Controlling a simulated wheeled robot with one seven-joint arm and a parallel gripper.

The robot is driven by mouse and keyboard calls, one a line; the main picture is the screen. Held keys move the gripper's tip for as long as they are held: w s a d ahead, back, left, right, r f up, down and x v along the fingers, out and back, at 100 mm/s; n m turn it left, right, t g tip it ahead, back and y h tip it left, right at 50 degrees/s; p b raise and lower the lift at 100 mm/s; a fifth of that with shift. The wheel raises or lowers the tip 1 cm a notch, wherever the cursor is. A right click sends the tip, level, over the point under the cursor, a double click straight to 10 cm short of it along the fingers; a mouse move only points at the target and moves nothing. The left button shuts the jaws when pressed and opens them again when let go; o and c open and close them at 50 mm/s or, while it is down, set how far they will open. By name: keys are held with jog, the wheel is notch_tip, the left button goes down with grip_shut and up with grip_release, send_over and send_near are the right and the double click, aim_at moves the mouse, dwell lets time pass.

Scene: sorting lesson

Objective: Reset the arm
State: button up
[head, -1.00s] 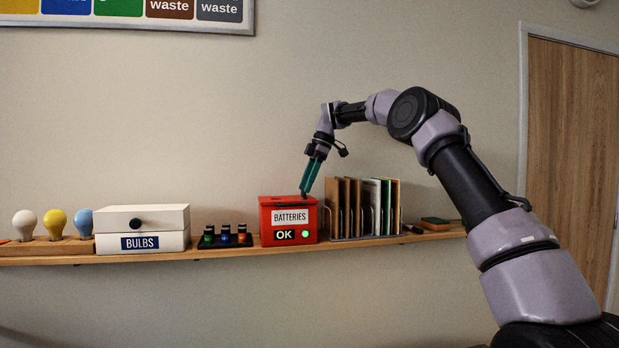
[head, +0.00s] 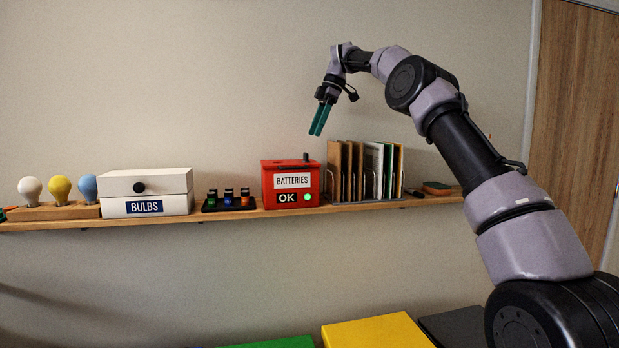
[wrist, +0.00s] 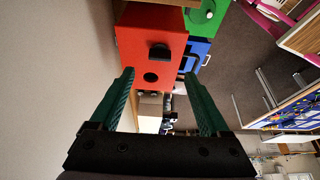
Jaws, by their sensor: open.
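My gripper (head: 319,119) has two green fingers and hangs in the air above the shelf, up and slightly right of the red batteries box. In the wrist view my gripper (wrist: 168,92) is open, with its fingers wide apart and nothing between them. The red box (head: 268,180) stands on the shelf with the label BATTERIES, an OK sign and a lit green light. Its red top also shows in the wrist view (wrist: 130,45), with a dark knob and a dark round hole. My gripper is clear of the box.
The wooden shelf (head: 240,214) also holds bulbs (head: 59,188), a white BULBS box (head: 165,183), a black tray of small batteries (head: 228,206) and a rack of upright boards (head: 362,172). Yellow (head: 375,333) and green bins stand below. The wall above is free.

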jog(key=s+d+r+m+t+h, duration=0.1)
jog(key=s+d+r+m, duration=0.15)
jog(key=s, duration=0.35)
jog(key=s+d+r+m+t, duration=0.2)
jog(key=s+d+m, duration=0.2)
jog(key=s, duration=0.2)
jog(key=s+d+r+m+t+h, duration=0.1)
jog(key=s+d+r+m, duration=0.2)
jog(key=s, duration=0.4)
jog(key=s+d+f+m+t, duration=0.1)
jog(key=s+d+f+m, duration=0.2)
jog(key=s, duration=0.4)
jog(key=s+d+f+m+t, duration=0.1)
jog(key=s+d+f+m, duration=0.3)
jog(key=s+f+m, duration=0.2)
jog(key=s+d+f+m+t, duration=0.2)
jog(key=s+f+m, duration=0.3)
jog(key=s, duration=0.4)
jog(key=shift+d+f+m, duration=0.2)
jog(key=shift+d+m, duration=0.35)
jog(key=shift+d, duration=0.25)
